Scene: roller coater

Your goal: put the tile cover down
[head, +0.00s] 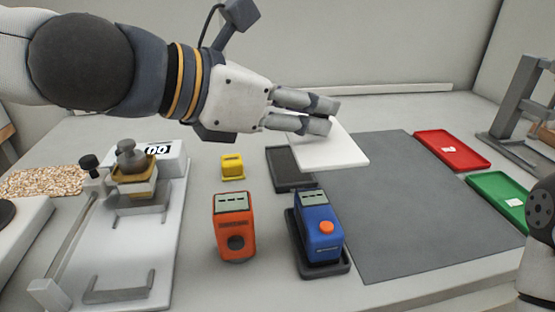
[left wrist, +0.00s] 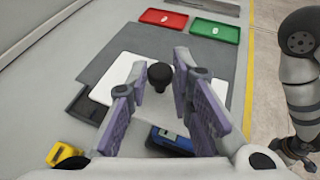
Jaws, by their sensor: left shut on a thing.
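The tile cover is a flat white square plate (head: 345,152) with a dark round knob (left wrist: 160,76) that shows in the left wrist view. My left gripper (head: 325,115) is shut on the cover, with its fingers on either side of the knob. The plate also shows behind the fingers in the left wrist view (left wrist: 118,82). It appears to be held above the back left part of the grey mat and partly hides a dark shallow tray (head: 288,178).
A grey mat (head: 410,220) is bare in its middle and front. A red tray (head: 452,150) and a green tray (head: 500,200) lie to its right. A blue device (head: 318,238), an orange device (head: 234,225) and a yellow block (head: 232,167) stand to the left.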

